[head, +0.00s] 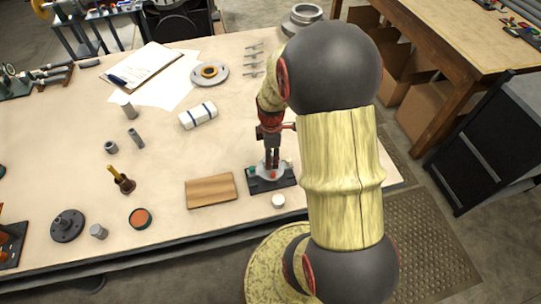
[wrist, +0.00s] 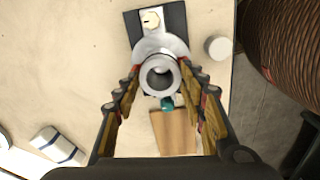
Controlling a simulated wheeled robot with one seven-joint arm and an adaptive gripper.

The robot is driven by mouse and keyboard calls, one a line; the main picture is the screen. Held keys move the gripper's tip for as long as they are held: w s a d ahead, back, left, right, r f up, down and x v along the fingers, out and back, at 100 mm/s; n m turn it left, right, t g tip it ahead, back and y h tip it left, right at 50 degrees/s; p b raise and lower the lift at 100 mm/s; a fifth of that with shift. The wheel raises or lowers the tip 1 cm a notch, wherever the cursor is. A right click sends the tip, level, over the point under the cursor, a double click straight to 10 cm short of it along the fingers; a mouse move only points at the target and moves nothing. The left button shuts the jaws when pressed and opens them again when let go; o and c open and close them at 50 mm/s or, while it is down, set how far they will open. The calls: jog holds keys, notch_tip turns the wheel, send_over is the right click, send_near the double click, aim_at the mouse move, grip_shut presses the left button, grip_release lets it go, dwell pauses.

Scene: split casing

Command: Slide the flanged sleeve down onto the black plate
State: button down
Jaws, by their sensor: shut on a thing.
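The flanged sleeve (wrist: 160,52) is a light grey metal tube with a wide round flange. My gripper (wrist: 158,78) is shut on its tube, one finger on each side, and I see into its open bore in the wrist view. I cannot tell whether flange and plate touch.
A wooden block (head: 210,190) lies left of the plate, and a small white cylinder (head: 278,201) stands just in front. The table's front edge is close.

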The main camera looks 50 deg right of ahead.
jog(key=shift+f+b, duration=0.85)
jog(key=shift+f, duration=0.65)
dwell(0.7)
jog(key=c, duration=1.5)
grip_release()
jog(key=o, duration=0.4)
jog(key=shift+o, duration=0.6)
jog(key=shift+f, duration=0.1)
jog(key=shift+r+p, duration=1.9)
jog(key=shift+r, duration=0.7)
